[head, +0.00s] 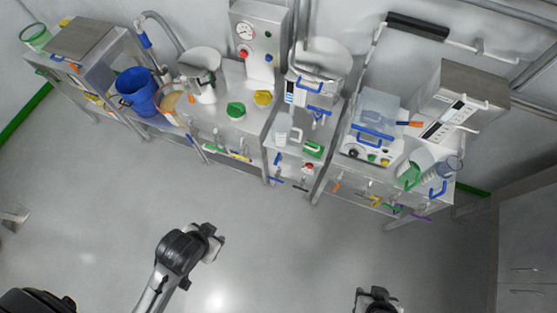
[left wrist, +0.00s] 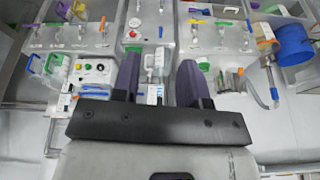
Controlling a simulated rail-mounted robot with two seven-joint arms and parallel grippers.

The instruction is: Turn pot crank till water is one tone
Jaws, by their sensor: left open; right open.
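No crank or water can be made out clearly. A grey, round-topped pot-like vessel (head: 201,62) stands on the left bench. A steel bowl-like top (head: 318,57) with blue handles stands over the middle bench. My left gripper's purple-grey fingers (left wrist: 158,68) are apart and empty in the left wrist view, with the benches beyond them; its fingers are not clear in the head view. My right gripper (head: 378,297) is at the bottom edge of the head view, over the floor, far from the benches; it is open.
A blue bucket (head: 137,91) and a tan-filled bowl (head: 172,100) are at the left. A white balance-like device (head: 371,125) and a grey control box (head: 455,105) are at the right. Coloured handles hang along the bench fronts. The floor (head: 270,230) before them is clear.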

